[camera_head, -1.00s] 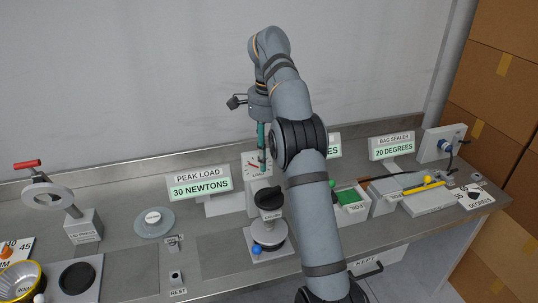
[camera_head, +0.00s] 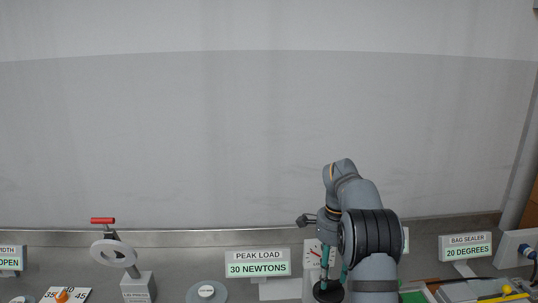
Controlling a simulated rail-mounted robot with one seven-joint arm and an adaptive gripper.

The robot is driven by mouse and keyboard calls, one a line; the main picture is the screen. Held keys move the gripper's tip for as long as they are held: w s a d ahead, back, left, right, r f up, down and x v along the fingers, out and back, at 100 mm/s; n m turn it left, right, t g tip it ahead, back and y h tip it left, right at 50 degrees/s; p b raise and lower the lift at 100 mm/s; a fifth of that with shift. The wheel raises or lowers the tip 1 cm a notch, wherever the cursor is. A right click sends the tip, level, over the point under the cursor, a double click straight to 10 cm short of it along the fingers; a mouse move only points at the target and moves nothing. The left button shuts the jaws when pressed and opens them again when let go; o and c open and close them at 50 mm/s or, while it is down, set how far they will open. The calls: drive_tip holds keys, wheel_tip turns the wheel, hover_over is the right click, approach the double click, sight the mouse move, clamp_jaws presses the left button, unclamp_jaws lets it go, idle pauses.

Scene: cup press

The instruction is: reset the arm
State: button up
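My gripper (camera_head: 334,278) hangs from my arm at the lower right of the picture, pointing down. Its two teal fingers show apart, with a gap between them. The black round-topped part of the press (camera_head: 327,293) is just below the fingertips and partly cut off by the lower edge; I cannot tell whether they touch it. No held object shows in the gripper. The white load dial (camera_head: 313,255) stands behind the fingers and is partly covered by them.
A peak load sign (camera_head: 258,264) reads 30 NEWTONS. A lid press with a red handle (camera_head: 103,220) and a round disc (camera_head: 207,292) stand to the left. A bag sealer sign (camera_head: 466,247) reads 20 DEGREES at right. The wall above is bare.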

sight(330, 285)
drive_tip(key=shift+f, duration=1.65)
drive_tip(key=shift+r, duration=0.1)
wheel_tip(330, 285, up, 11)
wheel_tip(330, 285, down, 11)
drive_tip(key=shift+s+r, duration=0.1)
drive_tip(key=shift+n, duration=0.3)
drive_tip(key=shift+d+f+n+p, duration=0.15)
drive_tip(key=shift+n+p, duration=0.4)
drive_tip(key=shift+n, duration=0.85)
